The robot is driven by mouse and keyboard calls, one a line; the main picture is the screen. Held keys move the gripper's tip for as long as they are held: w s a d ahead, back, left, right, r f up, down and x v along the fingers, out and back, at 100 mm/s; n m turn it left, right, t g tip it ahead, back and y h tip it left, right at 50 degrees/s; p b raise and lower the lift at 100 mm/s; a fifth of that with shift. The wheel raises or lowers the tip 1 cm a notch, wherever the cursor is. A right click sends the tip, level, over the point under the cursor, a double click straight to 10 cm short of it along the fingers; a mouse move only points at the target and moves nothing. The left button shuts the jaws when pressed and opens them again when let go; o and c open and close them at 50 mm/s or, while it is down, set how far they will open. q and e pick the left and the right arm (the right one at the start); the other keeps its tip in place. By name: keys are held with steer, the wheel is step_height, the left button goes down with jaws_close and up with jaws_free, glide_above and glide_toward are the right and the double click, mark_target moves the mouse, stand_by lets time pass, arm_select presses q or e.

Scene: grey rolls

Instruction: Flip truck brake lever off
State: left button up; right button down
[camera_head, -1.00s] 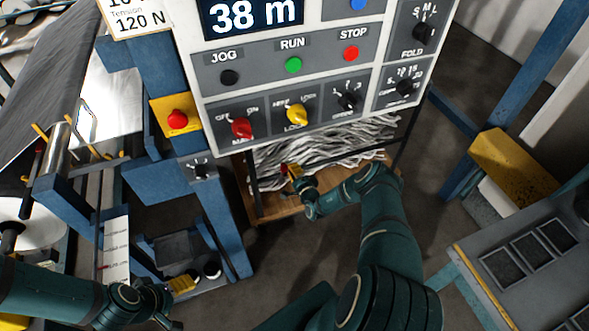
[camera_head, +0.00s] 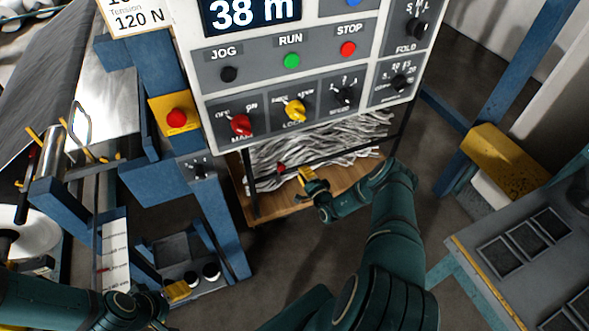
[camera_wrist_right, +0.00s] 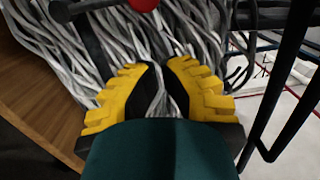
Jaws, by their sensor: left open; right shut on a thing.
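The truck (camera_head: 262,212) is a wooden-decked cart with a dark frame, loaded with grey strands (camera_head: 350,150). A red knob (camera_head: 281,168) on a dark bar, seemingly the brake lever, is at its front; the knob also shows at the top of the right wrist view (camera_wrist_right: 143,4). My right gripper (camera_head: 306,176) is just right of the knob, apart from it. In the wrist view its yellow fingers (camera_wrist_right: 160,85) are drawn close, with grey strands visible between the pads; what they hold is unclear. My left gripper (camera_head: 178,290) is open at the lower left, away from the truck.
A control panel (camera_head: 262,78) with buttons and knobs hangs above the truck. A blue post (camera_head: 217,215) stands left of it. A yellow block (camera_head: 507,160) and a grey bench (camera_head: 520,270) are at the right. Dark floor lies in front of the truck.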

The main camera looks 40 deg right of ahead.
steer(key=s, duration=0.6)
steer(key=shift+s+a, duration=0.15)
steer(key=shift+a, duration=0.1)
